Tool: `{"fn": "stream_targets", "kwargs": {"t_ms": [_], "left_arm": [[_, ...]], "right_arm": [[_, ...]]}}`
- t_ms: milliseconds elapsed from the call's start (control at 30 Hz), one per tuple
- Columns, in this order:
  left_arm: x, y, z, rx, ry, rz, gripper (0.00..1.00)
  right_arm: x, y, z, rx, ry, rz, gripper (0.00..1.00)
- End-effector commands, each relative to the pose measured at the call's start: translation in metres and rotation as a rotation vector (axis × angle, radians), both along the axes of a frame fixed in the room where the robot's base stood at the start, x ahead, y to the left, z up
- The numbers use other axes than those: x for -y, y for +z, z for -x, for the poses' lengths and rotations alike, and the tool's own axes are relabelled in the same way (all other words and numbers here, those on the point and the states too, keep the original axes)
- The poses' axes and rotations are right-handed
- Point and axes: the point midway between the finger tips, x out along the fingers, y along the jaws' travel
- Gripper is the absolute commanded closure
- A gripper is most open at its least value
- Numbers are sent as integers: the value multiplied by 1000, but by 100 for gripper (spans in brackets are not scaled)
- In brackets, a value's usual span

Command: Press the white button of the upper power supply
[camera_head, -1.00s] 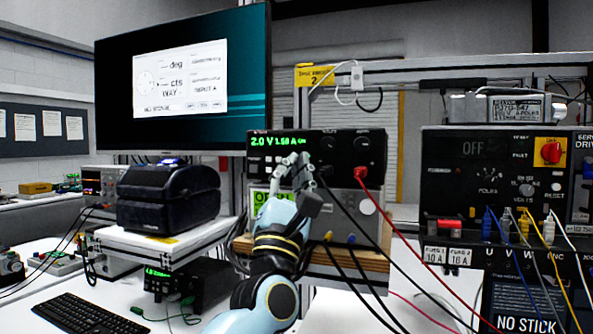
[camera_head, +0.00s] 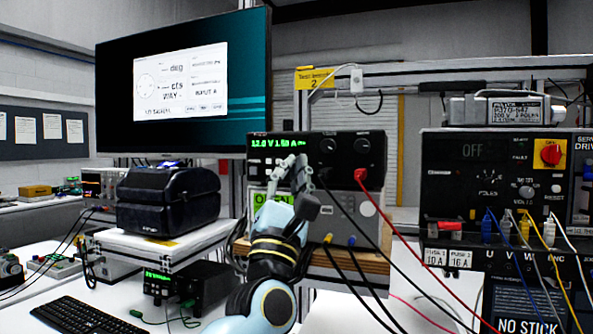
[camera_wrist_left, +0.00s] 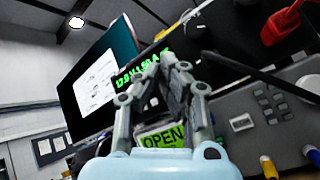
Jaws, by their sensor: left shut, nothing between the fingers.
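The upper power supply (camera_head: 318,148) is a black box with a lit green display, two dark knobs and a red plug at its right. Small white buttons (camera_head: 268,161) sit below the display at its left, and my fingers partly cover that area. My left gripper (camera_head: 294,160) is shut and empty, with its tips in front of the panel just below the display. In the left wrist view the closed fingertips (camera_wrist_left: 176,62) are beside the green display (camera_wrist_left: 142,72). I cannot tell whether they touch the panel. The right gripper is not in view.
Black and red cables (camera_head: 420,270) hang across the right front. The servo drive panel (camera_head: 480,170) stands at the right, a monitor (camera_head: 180,85) at the left.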

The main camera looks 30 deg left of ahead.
Motion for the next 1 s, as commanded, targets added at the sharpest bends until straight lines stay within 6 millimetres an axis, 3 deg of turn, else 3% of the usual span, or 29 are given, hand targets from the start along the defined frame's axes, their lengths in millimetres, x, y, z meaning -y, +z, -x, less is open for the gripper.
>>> {"fn": "stream_targets", "kwargs": {"t_ms": [233, 700, 1000], "left_arm": [[1, 0, 3, 0, 0, 0, 100], [12, -2, 51, 0, 0, 0, 100], [14, 0, 58, 0, 0, 0, 100]], "right_arm": [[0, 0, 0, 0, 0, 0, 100], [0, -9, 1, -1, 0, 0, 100], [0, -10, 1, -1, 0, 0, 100]]}}
